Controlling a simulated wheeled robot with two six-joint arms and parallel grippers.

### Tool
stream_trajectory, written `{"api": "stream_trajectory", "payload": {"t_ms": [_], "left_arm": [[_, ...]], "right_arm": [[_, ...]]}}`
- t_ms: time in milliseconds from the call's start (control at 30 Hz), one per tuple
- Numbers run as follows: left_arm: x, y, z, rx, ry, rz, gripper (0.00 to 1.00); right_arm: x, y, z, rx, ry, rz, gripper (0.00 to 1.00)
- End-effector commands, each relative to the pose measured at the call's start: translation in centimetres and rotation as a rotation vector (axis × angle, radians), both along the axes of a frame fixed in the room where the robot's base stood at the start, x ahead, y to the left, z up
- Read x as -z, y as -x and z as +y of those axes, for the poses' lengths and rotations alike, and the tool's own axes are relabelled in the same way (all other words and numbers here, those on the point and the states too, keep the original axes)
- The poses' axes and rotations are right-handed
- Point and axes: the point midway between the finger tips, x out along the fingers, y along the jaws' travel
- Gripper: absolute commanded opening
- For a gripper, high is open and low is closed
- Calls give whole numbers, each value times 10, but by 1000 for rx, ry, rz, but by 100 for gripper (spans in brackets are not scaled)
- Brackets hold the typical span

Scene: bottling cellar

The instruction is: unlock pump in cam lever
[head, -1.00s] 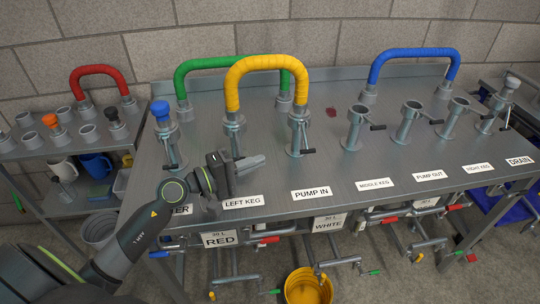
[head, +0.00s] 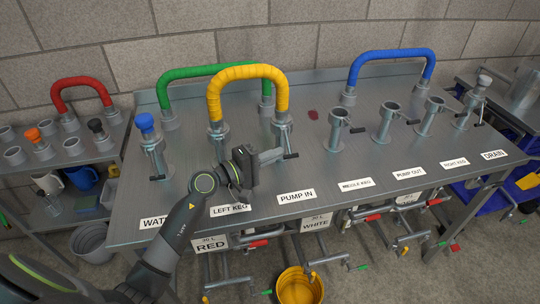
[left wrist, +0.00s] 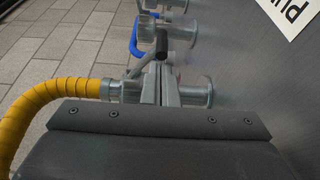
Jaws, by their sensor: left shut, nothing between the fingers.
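The PUMP IN post (head: 281,131) stands behind its white label (head: 296,196), with one end of the yellow hose (head: 247,72) on top. Its cam lever (head: 291,156) has a black grip and sticks out low to the right in the head view. My left gripper (head: 280,154) is shut and empty, its fingers pointing right, close to the post and lever. In the left wrist view the shut fingers (left wrist: 168,85) are in front of the coupling, and the black lever grip (left wrist: 162,43) shows just beyond their tips. I cannot tell whether they touch the lever.
The yellow hose's other end sits on the LEFT KEG post, behind my gripper. A green hose (head: 195,72) arches behind, and a blue hose (head: 390,54) stands further right. Open posts (head: 386,122) stand right of PUMP IN. The bench front (head: 345,165) is mostly clear.

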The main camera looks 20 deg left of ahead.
Motion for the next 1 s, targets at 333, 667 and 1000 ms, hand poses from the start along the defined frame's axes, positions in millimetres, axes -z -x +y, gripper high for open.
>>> {"api": "stream_trajectory", "payload": {"t_ms": [333, 667, 1000], "left_arm": [[-5, 1, -1, 0, 20, 29, 0], [-6, 3, -1, -1, 48, 71, 0], [-10, 4, -3, 0, 85, 125, 0]], "right_arm": [[-8, -2, 0, -1, -1, -7, 36], [-11, 0, 2, -3, -2, -10, 36], [-19, 12, 3, -2, -5, -3, 36]]}}
